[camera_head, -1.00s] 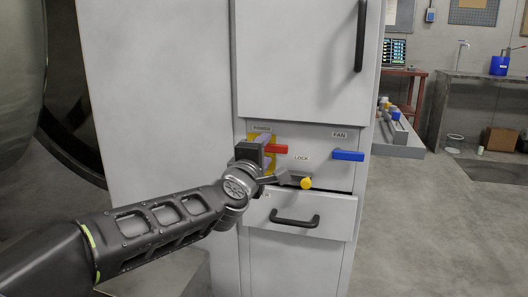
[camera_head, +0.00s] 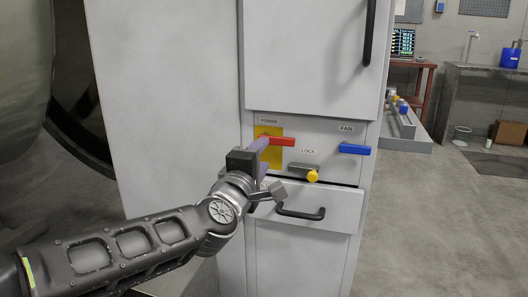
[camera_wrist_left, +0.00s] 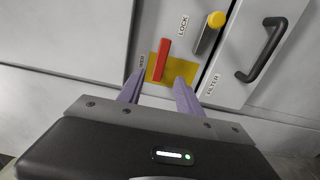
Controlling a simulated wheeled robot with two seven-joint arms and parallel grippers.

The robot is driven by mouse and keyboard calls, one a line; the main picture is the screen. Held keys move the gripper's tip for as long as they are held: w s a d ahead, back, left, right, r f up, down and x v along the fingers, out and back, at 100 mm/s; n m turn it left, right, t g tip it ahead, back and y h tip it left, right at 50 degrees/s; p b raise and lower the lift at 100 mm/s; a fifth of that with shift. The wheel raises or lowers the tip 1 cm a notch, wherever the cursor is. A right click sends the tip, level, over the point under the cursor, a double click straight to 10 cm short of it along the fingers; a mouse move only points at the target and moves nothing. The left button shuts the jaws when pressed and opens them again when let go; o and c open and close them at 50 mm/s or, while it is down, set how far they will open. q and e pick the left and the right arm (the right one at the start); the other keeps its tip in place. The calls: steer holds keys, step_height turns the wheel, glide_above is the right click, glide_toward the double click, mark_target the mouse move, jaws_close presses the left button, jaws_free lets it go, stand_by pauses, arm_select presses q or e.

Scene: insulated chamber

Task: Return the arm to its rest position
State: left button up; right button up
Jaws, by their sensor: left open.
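My left gripper (camera_head: 262,158) is in front of the cabinet's control panel, with its purple fingers near the yellow plate of the power switch. In the left wrist view the two purple fingers (camera_wrist_left: 158,92) stand apart with nothing between them. The red power handle (camera_head: 281,141) lies sideways on its yellow plate (camera_head: 265,132). It also shows in the left wrist view (camera_wrist_left: 162,60), beyond the fingertips. My right gripper is not in view.
The panel also carries a blue fan handle (camera_head: 355,150) and a yellow-tipped lock lever (camera_head: 312,175). A drawer with a black handle (camera_head: 300,212) is below, and a door with a black handle (camera_head: 370,32) is above. Open floor (camera_head: 430,230) lies to the right.

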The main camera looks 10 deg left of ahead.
arm_select(q)
steer(key=s+d+f+m+g+h, duration=0.15)
steer(key=f+m, duration=0.25)
steer(key=f, duration=0.8)
steer(key=d+f+m+g, duration=0.3)
steer(key=f+m, duration=0.2)
steer(key=f, duration=0.6)
steer(key=s+d+f+m+g+h, duration=0.1)
steer(key=d+f+m+g, duration=0.2)
steer(key=f, duration=0.9)
steer(key=s+a+f+m+g, duration=0.2)
steer(key=s+f+g, duration=0.7)
steer(key=s+f, duration=2)
step_height(320, 180, up, 34)
steer(key=s+d+m+p, duration=0.1)
steer(key=d+p, duration=0.1)
steer(key=p, duration=3.2)
steer(key=shift+d+m+g, duration=0.3)
steer(key=shift+g, duration=0.05)
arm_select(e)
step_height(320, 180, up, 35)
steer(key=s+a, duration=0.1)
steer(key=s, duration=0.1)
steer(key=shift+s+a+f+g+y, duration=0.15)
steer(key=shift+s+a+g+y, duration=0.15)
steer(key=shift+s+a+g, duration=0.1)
